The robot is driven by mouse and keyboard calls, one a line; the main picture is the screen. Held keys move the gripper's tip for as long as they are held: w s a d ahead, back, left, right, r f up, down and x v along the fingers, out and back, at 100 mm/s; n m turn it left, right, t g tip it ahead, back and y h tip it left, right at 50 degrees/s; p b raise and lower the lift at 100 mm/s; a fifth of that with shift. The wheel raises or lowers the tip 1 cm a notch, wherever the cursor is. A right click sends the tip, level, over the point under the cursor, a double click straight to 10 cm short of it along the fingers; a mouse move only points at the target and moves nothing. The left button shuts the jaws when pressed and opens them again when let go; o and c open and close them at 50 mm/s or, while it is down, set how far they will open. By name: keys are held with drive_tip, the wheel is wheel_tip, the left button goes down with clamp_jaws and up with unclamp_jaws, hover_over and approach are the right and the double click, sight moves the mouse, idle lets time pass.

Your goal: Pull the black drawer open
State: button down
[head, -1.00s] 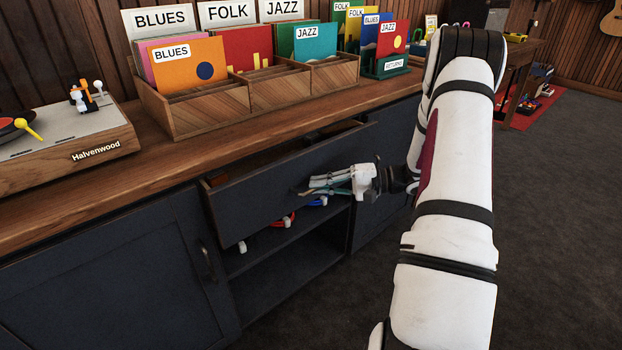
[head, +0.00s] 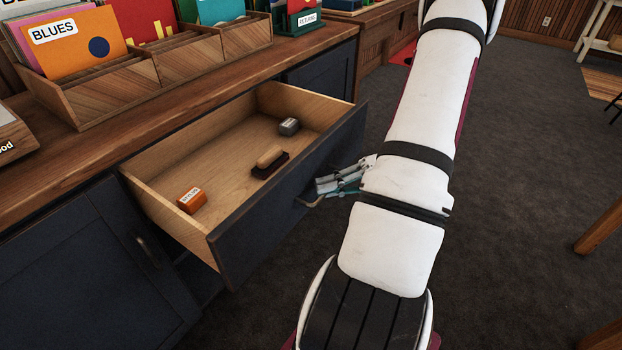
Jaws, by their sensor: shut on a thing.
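The black drawer (head: 262,222) is pulled well out of the wooden-topped cabinet, and its pale wood inside shows from above. It holds an orange box (head: 191,200), a brush with a wooden handle (head: 269,160) and a small grey block (head: 289,127). My gripper (head: 312,197) is at the drawer's front, shut on the drawer handle (head: 308,202). My arm comes in from the right and hides part of the gripper.
A wooden record crate (head: 150,72) with colourful sleeves stands on the counter (head: 70,150) above the drawer. A dark cabinet door (head: 90,265) is at the lower left. Open carpet (head: 515,180) lies to the right, with wooden furniture legs (head: 602,228) at the far right edge.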

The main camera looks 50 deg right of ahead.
drive_tip(key=shift+s, duration=0.6)
drive_tip(key=c, duration=2)
unclamp_jaws()
drive_tip(key=shift+o, duration=0.2)
drive_tip(key=v, duration=1.2)
